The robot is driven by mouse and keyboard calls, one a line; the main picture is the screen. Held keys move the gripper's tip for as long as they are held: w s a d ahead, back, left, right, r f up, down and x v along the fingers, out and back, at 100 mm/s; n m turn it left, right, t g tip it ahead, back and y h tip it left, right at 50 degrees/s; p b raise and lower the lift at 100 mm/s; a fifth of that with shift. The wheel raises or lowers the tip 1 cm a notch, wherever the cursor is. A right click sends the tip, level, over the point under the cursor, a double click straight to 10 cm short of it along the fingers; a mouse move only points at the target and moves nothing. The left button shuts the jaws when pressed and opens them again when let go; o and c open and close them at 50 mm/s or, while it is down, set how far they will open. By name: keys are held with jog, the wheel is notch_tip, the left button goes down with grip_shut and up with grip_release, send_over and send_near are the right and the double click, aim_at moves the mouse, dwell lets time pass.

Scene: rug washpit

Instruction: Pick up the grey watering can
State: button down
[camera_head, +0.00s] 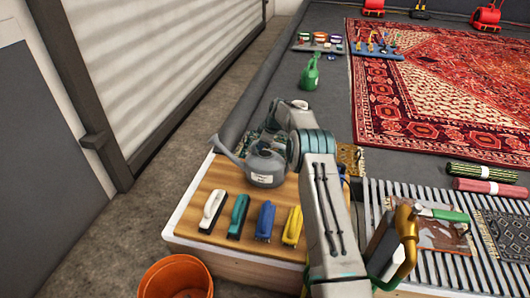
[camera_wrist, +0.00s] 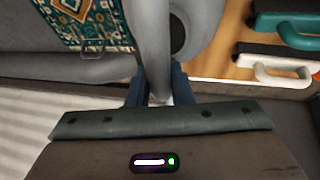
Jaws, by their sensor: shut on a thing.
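The grey watering can (camera_head: 265,170) is upright at the back of a wooden-topped bench (camera_head: 195,228), its spout pointing up and left. I cannot tell whether its base touches the bench top. In the wrist view, a grey curved part of the can (camera_wrist: 152,40) runs down between the two dark fingers of my gripper (camera_wrist: 158,92). The gripper is shut on this part, which looks like the handle. In the head view my arm hides the gripper and part of the can's right side.
White, teal, blue and yellow brushes (camera_head: 212,211) (camera_head: 238,216) (camera_head: 265,221) (camera_head: 293,226) lie along the bench front. An orange bucket (camera_head: 176,278) stands on the floor. A green watering can (camera_head: 310,74) stands farther back. A slatted rack (camera_head: 400,190) is to the right.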

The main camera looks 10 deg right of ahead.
jog(key=shift+r+p, duration=0.6)
jog(key=shift+r, duration=1.65)
jog(key=s+d+r+p, duration=0.2)
jog(key=s+d+r, duration=0.3)
jog(key=d, duration=0.5)
jog(key=shift+s+r, duration=0.3)
jog(key=shift+r, duration=0.55)
jog(key=shift+d, duration=0.1)
jog(key=c, duration=1.8)
grip_release()
grip_shut()
